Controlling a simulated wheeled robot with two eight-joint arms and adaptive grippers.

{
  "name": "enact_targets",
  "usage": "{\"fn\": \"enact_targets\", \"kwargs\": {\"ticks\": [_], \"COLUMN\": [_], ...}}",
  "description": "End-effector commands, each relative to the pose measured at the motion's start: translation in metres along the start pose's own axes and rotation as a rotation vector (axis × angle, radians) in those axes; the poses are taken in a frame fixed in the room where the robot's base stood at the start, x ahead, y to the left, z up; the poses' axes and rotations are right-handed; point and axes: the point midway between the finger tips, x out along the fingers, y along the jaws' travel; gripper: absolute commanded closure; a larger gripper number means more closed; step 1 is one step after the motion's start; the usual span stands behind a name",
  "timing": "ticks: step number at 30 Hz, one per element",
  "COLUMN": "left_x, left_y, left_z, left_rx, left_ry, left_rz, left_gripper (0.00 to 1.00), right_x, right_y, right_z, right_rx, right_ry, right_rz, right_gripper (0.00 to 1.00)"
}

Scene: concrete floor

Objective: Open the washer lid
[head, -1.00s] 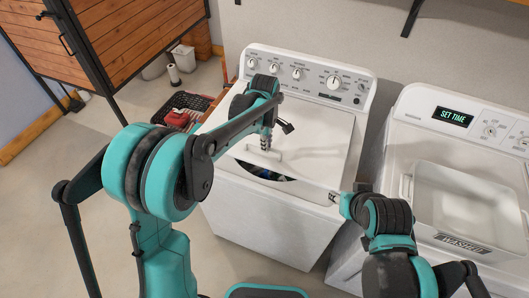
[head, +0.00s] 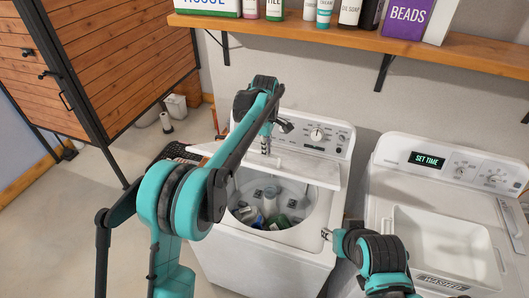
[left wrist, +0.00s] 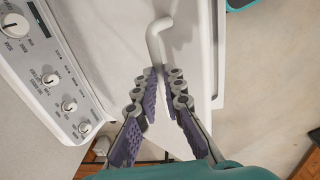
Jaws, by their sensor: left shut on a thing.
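The white top-loading washer (head: 256,262) stands in the middle of the head view. Its white lid (head: 305,168) is tilted well up, with the front edge lifted. The open tub (head: 308,215) shows beneath it, with several bottles or cans inside. My left gripper (head: 265,147) is at the lid's raised edge. In the left wrist view its fingers (left wrist: 162,72) are closed around the lower end of a bent white lid handle (left wrist: 158,38). My right gripper (head: 327,234) is beside the washer's right front rim; its fingers are too small to read.
A dryer with a "SET TIME" display (head: 427,160) stands close on the right, with a white basket (head: 440,222) on top. A wooden shelf (head: 345,38) with several boxes and bottles hangs above. A wooden cabinet (head: 105,60) is at the left; the floor below it is mostly clear.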

Motion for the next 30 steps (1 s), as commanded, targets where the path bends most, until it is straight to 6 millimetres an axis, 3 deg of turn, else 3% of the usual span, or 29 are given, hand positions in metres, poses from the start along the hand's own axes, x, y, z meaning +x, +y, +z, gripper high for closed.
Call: {"fn": "enact_targets", "kwargs": {"ticks": [5, 6, 9, 30], "left_x": [0.0044, 0.0045, 0.0044, 0.0023], "left_y": [0.0049, 0.0049, 0.0046, 0.0036], "left_z": [0.0009, 0.001, 0.0011, 0.0009], "left_rx": [-0.001, -0.001, -0.001, 0.0], "left_ry": [-0.001, -0.001, -0.002, -0.001], "left_rz": [0.016, 0.016, 0.015, 0.014], "left_gripper": [1.0, 0.89, 0.68, 0.68], "right_x": [0.001, 0.001, 0.0009, 0.0005], "right_y": [0.0, 0.0, 0.0, 0.0], "right_z": [0.0007, 0.0007, 0.0007, 0.0003], "right_rx": [0.0, 0.0, 0.0, 0.0], "right_ry": [0.0, 0.0, 0.0, 0.0], "right_rz": [0.0, 0.0, 0.0, 0.0], "right_gripper": [0.6, 0.6, 0.6, 0.6]}}
